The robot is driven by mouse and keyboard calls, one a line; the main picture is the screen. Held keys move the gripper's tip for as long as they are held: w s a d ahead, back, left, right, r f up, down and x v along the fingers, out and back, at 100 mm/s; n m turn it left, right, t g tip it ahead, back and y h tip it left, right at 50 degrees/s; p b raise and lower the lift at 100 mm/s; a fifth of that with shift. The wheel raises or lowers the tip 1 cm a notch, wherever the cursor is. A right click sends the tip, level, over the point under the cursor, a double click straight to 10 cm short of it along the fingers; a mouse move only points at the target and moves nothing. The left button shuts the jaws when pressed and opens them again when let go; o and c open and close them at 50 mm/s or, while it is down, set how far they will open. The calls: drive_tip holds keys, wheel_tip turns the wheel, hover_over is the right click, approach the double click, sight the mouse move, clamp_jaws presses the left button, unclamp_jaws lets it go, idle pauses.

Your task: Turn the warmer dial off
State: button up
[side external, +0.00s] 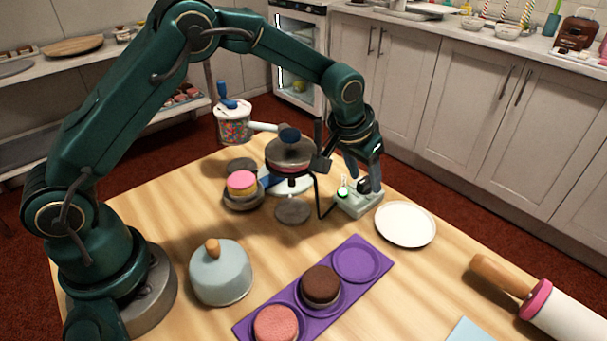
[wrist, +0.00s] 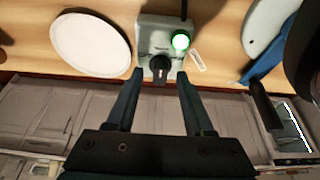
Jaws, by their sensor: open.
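The warmer control box (side external: 357,203) is a small pale grey-green block on the wooden table, left of the white plate. In the wrist view the box (wrist: 150,34) carries a black dial (wrist: 160,67) with a pale pointer mark, and a glowing green light (wrist: 181,41). The light also shows in the side view (side external: 343,191). My gripper (wrist: 160,80) is open, with one finger on each side of the dial and a gap to it on both sides. In the side view my gripper (side external: 363,185) points down over the box and partly hides the dial.
A white plate (side external: 405,224) lies close to the box. A turntable with a cake (side external: 289,152), a pink-topped cake (side external: 242,183) and a sprinkle tub (side external: 234,124) stand to the left. A purple tray (side external: 355,262), blue dome (side external: 220,272) and rolling pin (side external: 560,310) are nearer the front.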

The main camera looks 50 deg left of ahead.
clamp_jaws()
drive_tip(key=shift+n, duration=0.3)
drive_tip(key=n+y, duration=0.1)
drive_tip(key=n, duration=0.1)
drive_tip(key=n+y, duration=0.1)
drive_tip(key=n, duration=0.2)
drive_tip(key=shift+w+d+n, duration=0.15)
drive_tip(key=shift+d+n, duration=0.05)
drive_tip(key=shift+n, duration=0.1)
drive_tip(key=n+g+y, duration=0.1)
drive_tip(key=n, duration=0.2)
drive_tip(key=shift+n+y, duration=0.3)
drive_tip(key=shift+n, duration=0.1)
drive_tip(key=shift+w+n+g, duration=0.2)
drive_tip(key=shift+n+g, duration=0.1)
drive_tip(key=shift+n, duration=0.5)
drive_tip(key=shift+s+n, duration=0.1)
drive_tip(key=shift+n, duration=0.2)
